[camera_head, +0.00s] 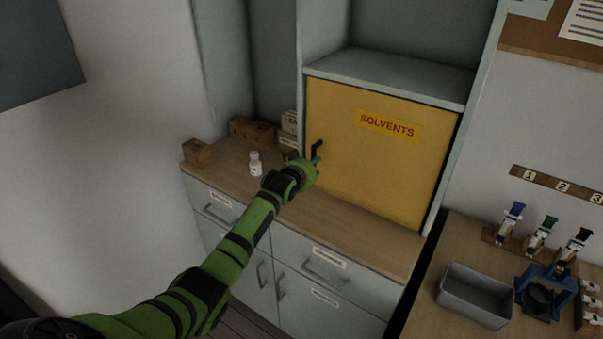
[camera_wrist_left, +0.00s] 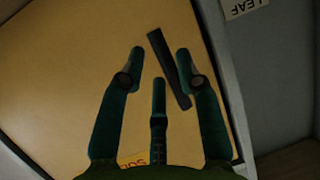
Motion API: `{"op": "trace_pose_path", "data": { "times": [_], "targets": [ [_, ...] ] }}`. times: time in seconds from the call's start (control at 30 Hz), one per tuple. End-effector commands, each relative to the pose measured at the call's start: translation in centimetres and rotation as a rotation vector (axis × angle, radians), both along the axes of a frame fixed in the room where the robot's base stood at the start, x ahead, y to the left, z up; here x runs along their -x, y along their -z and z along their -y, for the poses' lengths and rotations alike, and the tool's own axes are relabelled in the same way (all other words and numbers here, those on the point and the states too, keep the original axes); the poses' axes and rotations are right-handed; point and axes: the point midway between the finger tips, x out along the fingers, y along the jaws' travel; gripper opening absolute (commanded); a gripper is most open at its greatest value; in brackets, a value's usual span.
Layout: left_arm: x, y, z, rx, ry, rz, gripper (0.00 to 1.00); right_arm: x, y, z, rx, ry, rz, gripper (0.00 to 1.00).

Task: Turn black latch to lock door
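The yellow door (camera_head: 375,160) marked SOLVENTS is flush in its cabinet opening and looks closed. The black latch (camera_head: 317,147) is at its left edge, partly hidden by my left gripper (camera_head: 315,160). In the left wrist view the latch (camera_wrist_left: 168,68) is a dark bar, tilted in the picture, between the middle and right fingers of my left gripper (camera_wrist_left: 160,58). The fingers are spread, with the door face (camera_wrist_left: 75,80) behind them. The latch's lower end is close to the right finger; I cannot tell whether they touch. My right gripper is out of view.
A white bottle (camera_head: 255,164) and brown boxes (camera_head: 198,152) stand on the wooden counter (camera_head: 365,239) left of the door. A grey tray (camera_head: 474,296) and a blue device (camera_head: 545,292) are on the right-hand bench. The counter before the door is clear.

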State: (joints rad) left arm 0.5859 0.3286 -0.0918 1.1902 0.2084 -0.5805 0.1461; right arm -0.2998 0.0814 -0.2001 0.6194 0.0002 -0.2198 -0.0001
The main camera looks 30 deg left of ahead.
Motion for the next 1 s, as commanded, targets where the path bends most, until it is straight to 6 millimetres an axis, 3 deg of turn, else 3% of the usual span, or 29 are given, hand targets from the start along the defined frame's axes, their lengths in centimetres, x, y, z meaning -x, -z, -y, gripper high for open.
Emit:
{"op": "trace_pose_path", "data": {
  "times": [0.5,0.7,1.0],
  "targets": [
    [6.9,-2.7,0.8,-0.001,0.001,0.000,0.34,0.0,0.0,-0.1,-0.001,0.001,0.000,0.00],
    [8.1,-3.3,0.9,0.001,0.000,0.000,0.34,0.0,0.0,-0.1,-0.001,0.001,0.000,0.00],
    [8.3,-3.3,0.9,0.001,0.000,-0.001,0.34,0.0,0.0,-0.1,-0.002,0.001,0.000,0.00]
  ]
}}
